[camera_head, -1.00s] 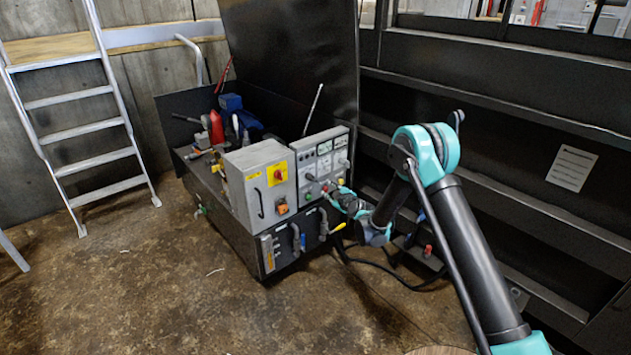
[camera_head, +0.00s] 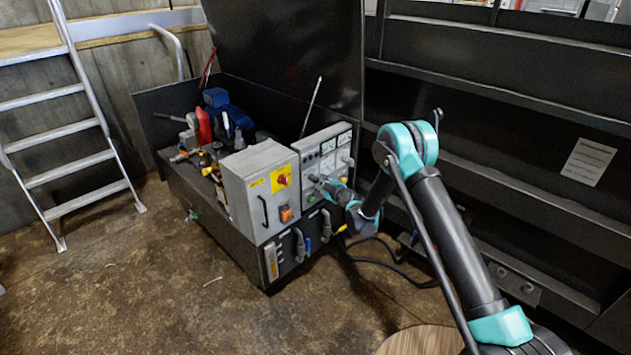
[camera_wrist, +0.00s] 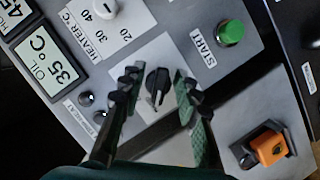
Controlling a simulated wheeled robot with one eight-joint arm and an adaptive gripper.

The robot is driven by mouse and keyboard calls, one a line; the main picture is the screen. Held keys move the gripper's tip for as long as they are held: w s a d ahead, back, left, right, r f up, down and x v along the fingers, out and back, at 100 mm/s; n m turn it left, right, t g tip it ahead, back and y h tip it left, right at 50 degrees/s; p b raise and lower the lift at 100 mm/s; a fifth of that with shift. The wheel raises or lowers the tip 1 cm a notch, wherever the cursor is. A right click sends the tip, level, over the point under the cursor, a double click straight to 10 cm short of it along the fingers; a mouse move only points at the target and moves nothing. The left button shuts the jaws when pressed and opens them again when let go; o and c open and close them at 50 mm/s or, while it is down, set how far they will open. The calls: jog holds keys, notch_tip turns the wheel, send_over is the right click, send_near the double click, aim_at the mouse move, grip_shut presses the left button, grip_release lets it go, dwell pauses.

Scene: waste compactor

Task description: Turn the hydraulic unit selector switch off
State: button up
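The hydraulic unit's grey control panel (camera_head: 327,157) faces me beside a grey cabinet. In the wrist view a black selector switch (camera_wrist: 157,84) sits on a white plate, between the two fingers of my gripper (camera_wrist: 158,88). The fingers are apart, one on each side of the knob, with gaps showing, so the gripper is open. In the head view my gripper (camera_head: 325,186) is at the panel's lower part; the switch is hidden behind it there. I cannot tell how deep the fingertips reach around the knob. Any position label of the switch is not readable.
The wrist view shows a green START button (camera_wrist: 231,33), a white heater knob (camera_wrist: 103,9), an oil display (camera_wrist: 42,64) and an orange switch (camera_wrist: 268,148). The cabinet has a red-and-yellow switch (camera_head: 281,178). A ladder (camera_head: 70,130) stands left; open floor lies in front.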

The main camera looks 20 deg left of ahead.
grip_shut()
jog(key=shift+m, duration=0.3)
jog(key=shift+m+g, duration=0.9)
jog(key=shift+m, duration=0.1)
jog(key=m+g, duration=0.2)
jog(key=m, duration=0.1)
jog(key=shift+y, duration=0.4)
jog(key=shift+m+g, duration=0.3)
grip_release()
